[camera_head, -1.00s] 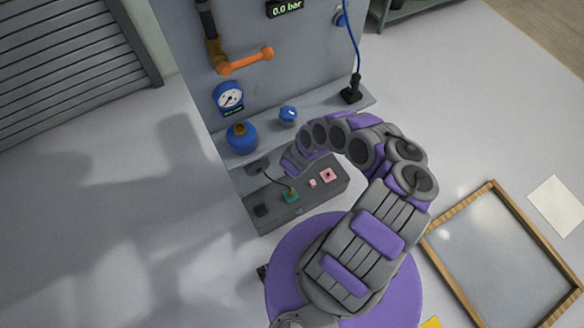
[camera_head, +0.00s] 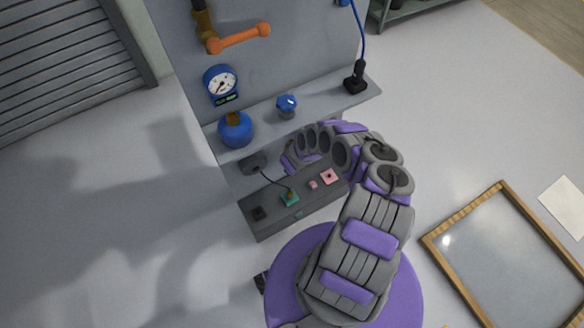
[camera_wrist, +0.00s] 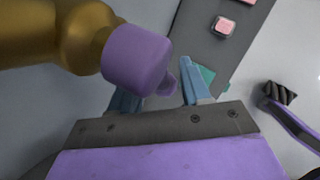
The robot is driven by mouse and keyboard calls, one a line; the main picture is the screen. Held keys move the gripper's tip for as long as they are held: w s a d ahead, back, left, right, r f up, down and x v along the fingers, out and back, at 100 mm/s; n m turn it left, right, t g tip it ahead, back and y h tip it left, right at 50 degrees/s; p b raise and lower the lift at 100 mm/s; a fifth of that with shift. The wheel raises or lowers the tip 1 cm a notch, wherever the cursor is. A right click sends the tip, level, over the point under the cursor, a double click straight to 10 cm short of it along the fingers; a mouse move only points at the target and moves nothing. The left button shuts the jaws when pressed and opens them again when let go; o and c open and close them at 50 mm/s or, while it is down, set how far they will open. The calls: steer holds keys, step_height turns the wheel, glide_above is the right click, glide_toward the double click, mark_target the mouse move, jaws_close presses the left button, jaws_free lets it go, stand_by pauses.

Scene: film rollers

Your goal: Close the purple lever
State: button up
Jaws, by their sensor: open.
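In the wrist view a purple lever (camera_wrist: 138,58) sits on the end of a brass pipe (camera_wrist: 45,33), very close at the upper left. A small purple tab (camera_wrist: 166,86) shows beside its lower right side. My gripper (camera_wrist: 158,88) is open, its two blue fingers apart. The lever lies in front of the left finger and partly covers it; the right finger stands apart to its right. I cannot tell whether a finger touches the lever. In the head view the purple lever cannot be made out, and my gripper is hidden beyond my arm near the shelf.
A grey panel carries an orange lever (camera_head: 240,38), a gauge (camera_head: 221,84) and a shelf (camera_head: 320,104) with a blue knob (camera_head: 287,105). Below is a grey box (camera_head: 270,218) with pink (camera_head: 329,177) and teal parts. A wood-framed tray (camera_head: 500,250) lies right; the left floor is clear.

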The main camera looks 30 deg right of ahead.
steer(key=shift+w+f, duration=0.1)
steer(key=shift+f, duration=0.15)
steer(key=shift+c, duration=0.2)
jaws_close()
stand_by(0.4)
